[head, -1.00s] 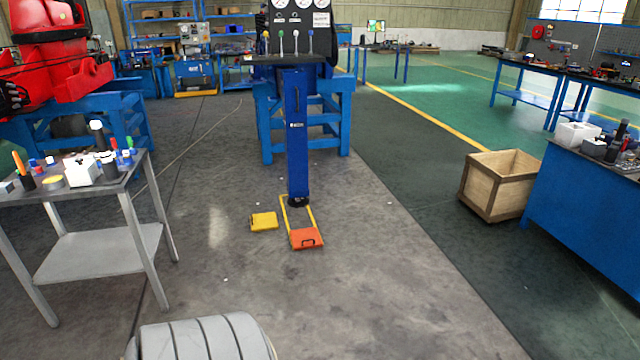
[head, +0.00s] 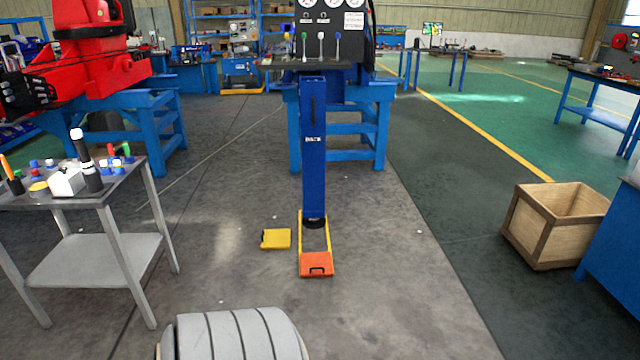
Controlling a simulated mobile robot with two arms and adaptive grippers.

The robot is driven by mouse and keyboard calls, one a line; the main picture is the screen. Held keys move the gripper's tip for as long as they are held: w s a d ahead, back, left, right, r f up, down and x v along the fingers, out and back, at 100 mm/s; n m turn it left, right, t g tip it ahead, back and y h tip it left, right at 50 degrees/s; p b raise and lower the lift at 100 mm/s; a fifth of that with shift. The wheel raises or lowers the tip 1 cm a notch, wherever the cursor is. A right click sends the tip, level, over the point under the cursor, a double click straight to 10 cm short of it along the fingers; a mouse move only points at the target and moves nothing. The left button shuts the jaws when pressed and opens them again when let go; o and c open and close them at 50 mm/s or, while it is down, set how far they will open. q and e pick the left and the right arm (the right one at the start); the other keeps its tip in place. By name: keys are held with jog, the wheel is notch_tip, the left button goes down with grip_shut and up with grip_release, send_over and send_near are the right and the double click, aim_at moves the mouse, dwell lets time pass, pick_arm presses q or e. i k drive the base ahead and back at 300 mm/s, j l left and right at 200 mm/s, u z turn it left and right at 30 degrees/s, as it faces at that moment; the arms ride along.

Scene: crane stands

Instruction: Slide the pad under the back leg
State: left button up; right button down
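An orange pad (head: 316,264) with a black handle lies flat on the floor, inside the near end of a yellow outline (head: 328,235). A blue column (head: 313,150) stands behind it, its dark foot (head: 314,222) at the far part of the outline. A smaller yellow block (head: 276,239) lies on the floor just left of the outline. Which part is the back leg I cannot tell. Neither of my grippers shows in the head view.
A grey metal cart (head: 95,262) with small items stands at the left. A wooden crate (head: 552,228) and a blue bench (head: 612,235) are at the right. A blue stand (head: 377,130) is behind the column. Floor around the pad is mostly clear.

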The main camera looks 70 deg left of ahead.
aim_at(317, 264)
jog(key=i+j, duration=0.1)
jog(key=j, duration=0.3)
jog(key=i+j, duration=0.1)
jog(key=j, duration=0.25)
jog(key=i+j+u, duration=0.1)
jog(key=j, duration=0.3)
jog(key=i+j, duration=0.1)
jog(key=j, duration=0.25)
jog(key=i+j, duration=0.1)
jog(key=j, duration=0.3)
jog(key=i+j+u, duration=0.1)
jog(key=j, duration=0.25)
jog(key=i+j, duration=0.15)
jog(key=j, duration=0.2)
